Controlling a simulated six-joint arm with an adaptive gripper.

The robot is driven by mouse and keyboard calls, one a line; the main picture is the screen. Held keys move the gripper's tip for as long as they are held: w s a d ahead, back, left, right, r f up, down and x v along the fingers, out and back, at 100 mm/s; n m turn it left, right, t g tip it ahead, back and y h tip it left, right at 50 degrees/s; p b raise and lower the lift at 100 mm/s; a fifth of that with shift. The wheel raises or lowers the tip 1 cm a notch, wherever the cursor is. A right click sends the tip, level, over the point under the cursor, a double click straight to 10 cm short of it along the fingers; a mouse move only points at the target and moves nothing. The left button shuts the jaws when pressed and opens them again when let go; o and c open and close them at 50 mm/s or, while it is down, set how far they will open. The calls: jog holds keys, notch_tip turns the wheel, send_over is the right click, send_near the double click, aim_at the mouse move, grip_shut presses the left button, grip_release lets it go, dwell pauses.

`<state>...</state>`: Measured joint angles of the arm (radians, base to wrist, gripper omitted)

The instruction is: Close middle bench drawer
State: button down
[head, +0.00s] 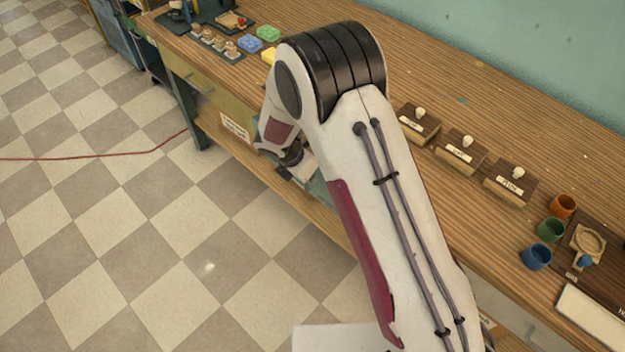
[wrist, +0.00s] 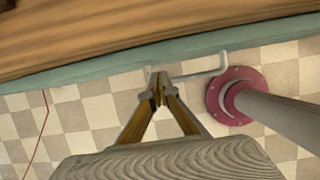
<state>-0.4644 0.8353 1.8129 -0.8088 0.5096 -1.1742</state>
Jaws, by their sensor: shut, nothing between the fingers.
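The middle bench drawer shows in the wrist view as a teal front edge (wrist: 105,70) along the wooden bench top, with a pale bar handle (wrist: 205,73). My gripper (wrist: 158,78) is shut and empty, its fingertips at the left part of this handle. I cannot tell whether they touch it. In the head view my gripper (head: 284,172) is small and partly hidden at the bench's front side. A bit of teal drawer (head: 318,186) shows beside my arm, which covers most of it. How far the drawer stands out is not clear.
The wooden bench top (head: 440,85) carries labelled wooden blocks (head: 467,152), coloured cups (head: 550,229) and soap pieces (head: 268,33). A pale yellow drawer (head: 195,82) is to the left. The checkered floor (head: 120,240) before the bench is clear except for a red cable (head: 90,157).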

jog(key=shift+v, duration=2.8)
